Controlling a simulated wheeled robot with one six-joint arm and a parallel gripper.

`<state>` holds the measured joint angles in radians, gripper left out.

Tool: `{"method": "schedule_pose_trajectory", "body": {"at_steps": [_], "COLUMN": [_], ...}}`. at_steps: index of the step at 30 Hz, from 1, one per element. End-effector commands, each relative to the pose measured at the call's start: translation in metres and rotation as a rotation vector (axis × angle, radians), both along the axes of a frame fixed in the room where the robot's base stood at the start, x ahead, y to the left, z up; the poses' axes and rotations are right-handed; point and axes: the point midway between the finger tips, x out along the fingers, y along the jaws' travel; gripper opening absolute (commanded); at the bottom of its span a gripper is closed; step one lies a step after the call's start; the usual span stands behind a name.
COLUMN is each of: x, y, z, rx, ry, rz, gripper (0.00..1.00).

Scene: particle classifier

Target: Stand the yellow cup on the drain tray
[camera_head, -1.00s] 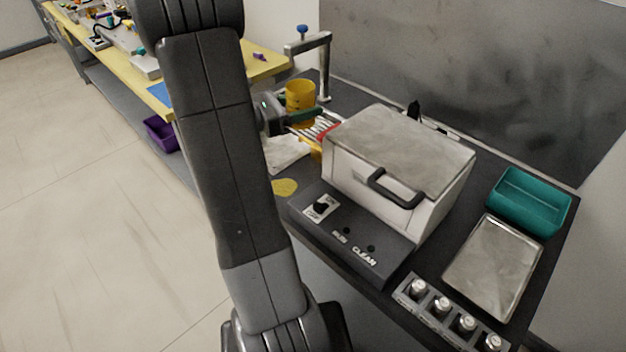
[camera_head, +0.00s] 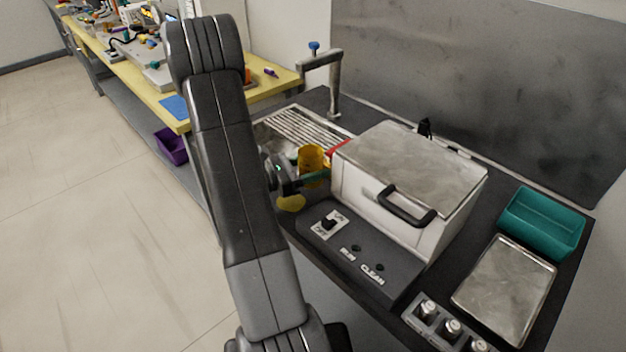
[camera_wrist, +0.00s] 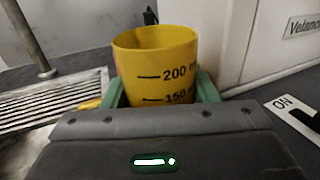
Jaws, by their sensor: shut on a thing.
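The yellow cup (camera_head: 311,158) is upright in my gripper (camera_head: 307,179), close to the left side of the white machine. In the wrist view the cup (camera_wrist: 157,68) shows volume marks and stands between the green fingers of my gripper (camera_wrist: 160,95), which are shut on it. Its lower part is hidden behind my gripper. The drain tray (camera_head: 303,128), a slatted metal grid, lies behind the cup, near the tap. It also shows at the left of the wrist view (camera_wrist: 48,106). I cannot tell whether the cup touches the surface below.
The white machine (camera_head: 392,205) with a black handle stands just right of the cup. A metal tap (camera_head: 334,85) rises behind the drain tray. A yellow round patch (camera_head: 291,203) lies in front of my gripper. A teal bin (camera_head: 541,224) and metal tray (camera_head: 505,290) are farther right.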

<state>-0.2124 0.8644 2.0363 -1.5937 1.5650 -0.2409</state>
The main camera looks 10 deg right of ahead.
Motion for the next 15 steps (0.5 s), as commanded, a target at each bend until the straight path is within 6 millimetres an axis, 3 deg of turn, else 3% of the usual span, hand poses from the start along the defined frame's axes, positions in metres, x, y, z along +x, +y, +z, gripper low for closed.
{"method": "schedule_pose_trajectory", "body": {"at_steps": [15], "x": [0.000], "y": [0.000], "z": [-0.043], "rx": [0.000], "ry": [0.000], "rz": [0.000], "gripper": [0.26]}}
